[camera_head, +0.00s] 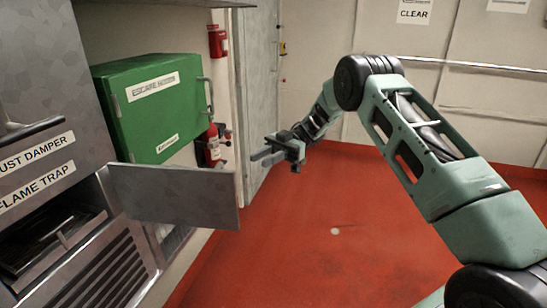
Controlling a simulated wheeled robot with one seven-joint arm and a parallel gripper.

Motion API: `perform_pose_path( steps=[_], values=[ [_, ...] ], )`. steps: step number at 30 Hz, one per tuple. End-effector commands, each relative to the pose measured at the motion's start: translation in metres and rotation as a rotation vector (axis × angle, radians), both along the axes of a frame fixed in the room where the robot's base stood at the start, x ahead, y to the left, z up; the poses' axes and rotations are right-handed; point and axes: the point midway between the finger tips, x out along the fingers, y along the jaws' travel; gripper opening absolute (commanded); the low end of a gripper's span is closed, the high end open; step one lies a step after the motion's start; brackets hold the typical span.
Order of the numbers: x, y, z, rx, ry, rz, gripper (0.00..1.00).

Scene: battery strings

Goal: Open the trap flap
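The "FLAME TRAP" label (36,187) is on the grey cabinet at the left. Below it is a dark recess (45,238) with a rim. A flat grey metal flap (172,196) stands out from the cabinet front to the right of the recess, swung wide. Its left edge meets the cabinet; its right end hangs free over the floor. My gripper (260,157) is beyond and to the right of the flap's free end, apart from it and pointing left. Its fingers look parted, with nothing seen between them.
A green box (152,105) is on the wall behind the flap, with a red extinguisher (212,145) beside it. A handle (30,127) juts out above the "DAMPER" label. A louvred grille (110,275) is below the recess. The red floor (300,235) is largely clear.

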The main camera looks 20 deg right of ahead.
Motion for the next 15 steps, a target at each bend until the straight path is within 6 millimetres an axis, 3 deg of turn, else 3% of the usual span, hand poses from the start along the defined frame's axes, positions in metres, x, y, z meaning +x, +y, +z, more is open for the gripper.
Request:
perform_pose_path(
  steps=[6,15],
  values=[
    [0.012,-0.027,0.000,0.003,-0.001,-0.001,0.27],
    [0.014,-0.033,0.000,0.000,0.000,0.001,0.27]
  ],
)
